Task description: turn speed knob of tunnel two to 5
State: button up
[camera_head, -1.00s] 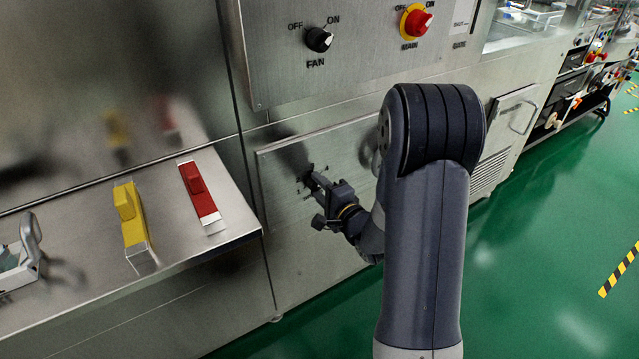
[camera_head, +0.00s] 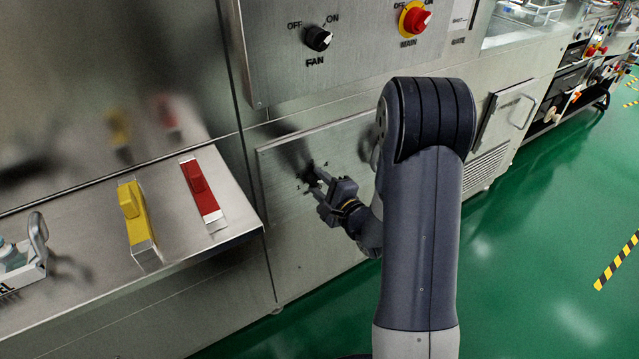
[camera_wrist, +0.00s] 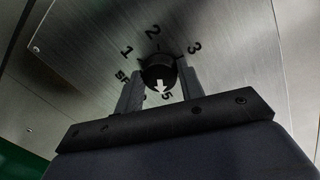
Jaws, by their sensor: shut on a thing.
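The black speed knob (camera_wrist: 157,68) sits on a metal panel (camera_wrist: 85,45) in the wrist view, with the numbers 1, 2, 3 and 5 readable around it. A white arrow on the knob points down in the picture, towards the 5. Other dial marks are partly hidden by the fingers. My gripper (camera_wrist: 160,86) is shut on the knob, one finger on each side. In the head view my gripper (camera_head: 318,182) is at the dark knob (camera_head: 308,174) on the low panel (camera_head: 285,205). Which tunnel the knob belongs to cannot be read.
Above are a black FAN knob (camera_head: 318,38) and a red MAIN switch (camera_head: 417,19). A steel shelf (camera_head: 80,265) at left holds a yellow block (camera_head: 137,220) and a red block (camera_head: 203,195). The green floor (camera_head: 520,270) at right is clear.

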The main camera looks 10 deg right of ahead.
jog(key=o, duration=1)
jog(key=p+v, duration=0.1)
jog(key=v, duration=0.9)
jog(key=shift+s+d, duration=0.2)
jog(key=shift+s, duration=0.15)
jog(key=b+x, duration=0.1)
jog(key=x, duration=1)
jog(key=shift+s, duration=0.2)
